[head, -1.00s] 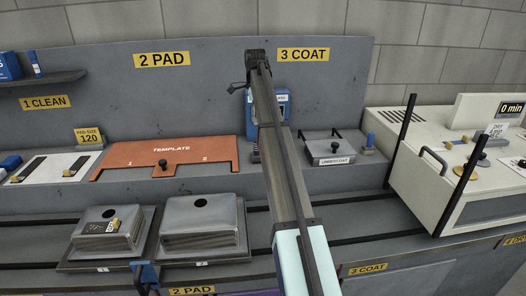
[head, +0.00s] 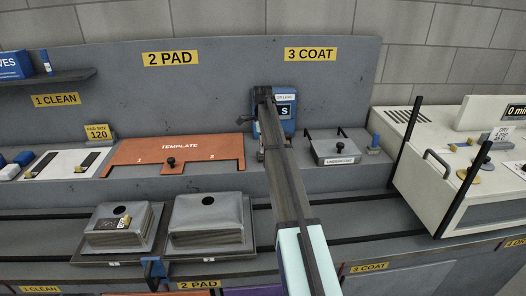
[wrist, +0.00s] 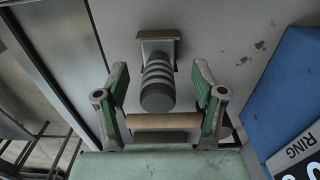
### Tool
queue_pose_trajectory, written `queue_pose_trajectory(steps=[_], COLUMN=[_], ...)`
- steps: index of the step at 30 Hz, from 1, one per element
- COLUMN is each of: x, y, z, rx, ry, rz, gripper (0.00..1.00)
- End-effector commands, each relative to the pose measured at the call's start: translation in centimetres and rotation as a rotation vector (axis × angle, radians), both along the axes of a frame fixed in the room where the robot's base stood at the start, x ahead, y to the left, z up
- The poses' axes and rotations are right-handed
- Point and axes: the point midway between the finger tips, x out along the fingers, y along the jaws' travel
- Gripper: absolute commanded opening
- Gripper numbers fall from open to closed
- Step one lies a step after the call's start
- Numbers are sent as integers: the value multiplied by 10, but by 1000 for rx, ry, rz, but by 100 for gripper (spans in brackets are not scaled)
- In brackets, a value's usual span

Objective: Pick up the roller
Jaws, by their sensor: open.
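In the wrist view, a dark grey ringed cylinder (wrist: 157,88), which looks like the roller's handle, stands with its rounded end toward the camera. Its far end meets a metal piece with a tan edge (wrist: 158,37). My gripper (wrist: 160,76) is open, with one green-padded finger on each side of the ringed cylinder and gaps on both sides. A tan bar (wrist: 163,121) lies across between the fingers, nearer the palm; I cannot tell whether it belongs to the roller. In the head view my arm hides the roller and most of the gripper.
A blue box (head: 287,108) stands close by; it also shows at the right in the wrist view (wrist: 290,85). The grey undercoat tray (head: 335,150) sits to the right. The orange template (head: 150,150) lies left. A grey panel rises behind.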

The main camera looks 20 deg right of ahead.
Motion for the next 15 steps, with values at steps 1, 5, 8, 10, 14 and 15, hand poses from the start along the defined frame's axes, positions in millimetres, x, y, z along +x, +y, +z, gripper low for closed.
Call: queue_pose_trajectory(steps=[1,5,8,10,14,15], x=[-2,-3,-3,-3,-2,-2], y=[0,0,0,0,-1,-1], z=[-4,-22,-33,-36,-37,-37], rx=[0,1,0,0,0,0], ry=[1,2,1,0,-1,-1], rz=[0,0,0,0,0,0], gripper=[69,69,69,69,69,69])
